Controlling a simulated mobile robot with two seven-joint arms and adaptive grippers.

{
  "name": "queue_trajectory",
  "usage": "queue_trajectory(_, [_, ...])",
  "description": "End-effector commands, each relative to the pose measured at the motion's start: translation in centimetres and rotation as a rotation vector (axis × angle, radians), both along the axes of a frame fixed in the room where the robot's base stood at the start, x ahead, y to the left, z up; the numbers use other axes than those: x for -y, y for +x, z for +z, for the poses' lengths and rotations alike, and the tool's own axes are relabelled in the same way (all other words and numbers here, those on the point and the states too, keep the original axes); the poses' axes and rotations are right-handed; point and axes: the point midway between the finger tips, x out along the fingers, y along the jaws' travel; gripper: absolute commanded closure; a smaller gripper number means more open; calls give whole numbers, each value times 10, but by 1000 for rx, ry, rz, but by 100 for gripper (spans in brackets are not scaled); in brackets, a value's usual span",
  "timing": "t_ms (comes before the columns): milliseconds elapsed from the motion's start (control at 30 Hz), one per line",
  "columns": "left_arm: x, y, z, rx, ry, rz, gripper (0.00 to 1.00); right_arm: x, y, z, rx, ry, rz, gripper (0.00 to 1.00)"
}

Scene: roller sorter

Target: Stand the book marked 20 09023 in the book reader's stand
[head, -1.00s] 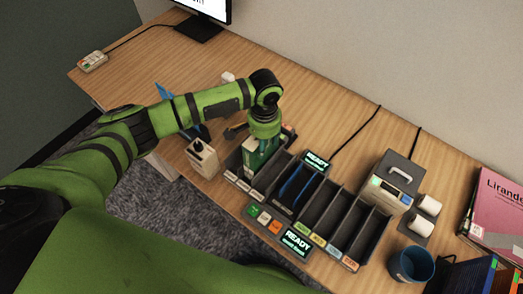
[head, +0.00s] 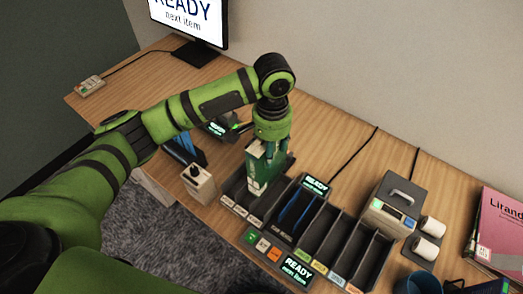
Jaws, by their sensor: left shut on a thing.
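My left gripper (head: 268,143) is shut on a green book (head: 259,172) with white labelling. It holds the book nearly upright over the dark rack (head: 236,192) at the left; the mark is too small to read. I cannot tell whether the book's lower edge is still between the dividers. Just right of the rack is a dark stand with blue sides (head: 291,212) and a READY screen (head: 315,186), apparently the book reader's stand. It looks empty. My right gripper is not in view.
A row of empty dark bins (head: 343,248) stands right of the stand. A second READY panel (head: 298,272) with coloured buttons is in front. A beige box with a knob (head: 199,183) stands left of the rack. A grey printer-like device (head: 390,207) and a pink binder (head: 500,228) are at right.

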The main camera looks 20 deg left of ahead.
Motion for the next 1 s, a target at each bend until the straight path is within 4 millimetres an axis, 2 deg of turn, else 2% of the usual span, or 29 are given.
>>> queue_trajectory(33, [18, -4, 9, 3, -6, -11, 100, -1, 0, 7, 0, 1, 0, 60])
queue_trajectory(200, [69, -25, 15, 3, -7, -10, 100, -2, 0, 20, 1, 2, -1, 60])
queue_trajectory(333, [93, -38, 15, 3, -2, -6, 100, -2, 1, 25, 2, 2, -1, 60])
queue_trajectory(467, [103, -44, 13, 4, 1, -1, 100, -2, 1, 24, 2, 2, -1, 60])
queue_trajectory(667, [103, -45, 4, 3, 0, 0, 100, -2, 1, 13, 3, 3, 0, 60])
queue_trajectory(1000, [103, -45, -20, 4, 1, -1, 100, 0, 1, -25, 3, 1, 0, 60])
